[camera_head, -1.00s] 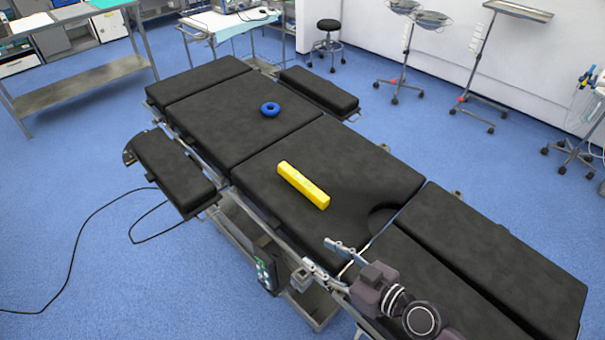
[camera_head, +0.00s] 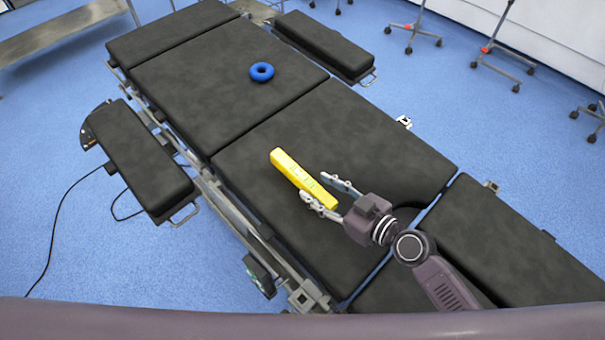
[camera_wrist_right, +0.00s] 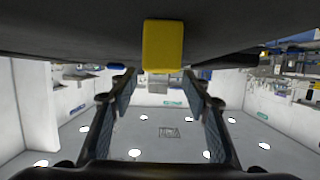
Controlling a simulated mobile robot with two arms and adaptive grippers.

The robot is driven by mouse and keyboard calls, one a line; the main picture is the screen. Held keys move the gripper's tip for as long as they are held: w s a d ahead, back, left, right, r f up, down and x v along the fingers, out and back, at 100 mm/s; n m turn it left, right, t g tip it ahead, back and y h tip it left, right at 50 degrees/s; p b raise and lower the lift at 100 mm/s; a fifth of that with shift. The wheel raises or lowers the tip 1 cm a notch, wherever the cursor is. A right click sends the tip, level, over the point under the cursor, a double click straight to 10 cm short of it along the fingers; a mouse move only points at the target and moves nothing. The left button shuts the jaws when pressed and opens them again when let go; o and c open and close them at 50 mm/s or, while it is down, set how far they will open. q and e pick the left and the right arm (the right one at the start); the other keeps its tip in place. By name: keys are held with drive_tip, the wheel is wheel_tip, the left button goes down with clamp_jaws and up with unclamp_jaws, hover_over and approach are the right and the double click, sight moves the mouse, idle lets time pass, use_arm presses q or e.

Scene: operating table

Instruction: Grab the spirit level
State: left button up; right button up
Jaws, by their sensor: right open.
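The yellow spirit level (camera_head: 296,173) lies on the black padded operating table (camera_head: 300,121), slanting from upper left to lower right. My right gripper (camera_head: 324,189) is open and empty at its near right end. In the head view, one finger overlaps the level's lower edge and the other is on its right side. In the right wrist view, the level's end face (camera_wrist_right: 163,45) shows ahead between the open fingers (camera_wrist_right: 160,82), toward the picture's top. I cannot tell whether the fingertips reach past that end. My left gripper is not in view.
A blue ring (camera_head: 262,72) lies farther back on the table. A padded side rest (camera_head: 140,160) stands off the table's left side, another (camera_head: 322,46) off its far right. The pad around the level is otherwise clear.

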sight(306, 180)
drive_tip(key=shift+w+a, duration=0.4)
drive_tip(key=shift+w+a+f, duration=0.1)
drive_tip(key=shift+w+a, duration=0.1)
drive_tip(key=p+x, duration=0.1)
drive_tip(key=x, duration=0.3)
drive_tip(key=shift+p, duration=0.3)
drive_tip(key=shift+w+a+f, duration=0.1)
drive_tip(key=shift+w+a, duration=0.05)
drive_tip(key=shift+w, duration=0.15)
drive_tip(key=shift+w+a+f, duration=0.1)
drive_tip(key=shift+c, duration=0.3)
drive_tip(key=c, duration=0.5)
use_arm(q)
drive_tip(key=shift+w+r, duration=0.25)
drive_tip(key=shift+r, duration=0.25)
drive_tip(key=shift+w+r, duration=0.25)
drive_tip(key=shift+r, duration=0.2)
use_arm(e)
clamp_jaws()
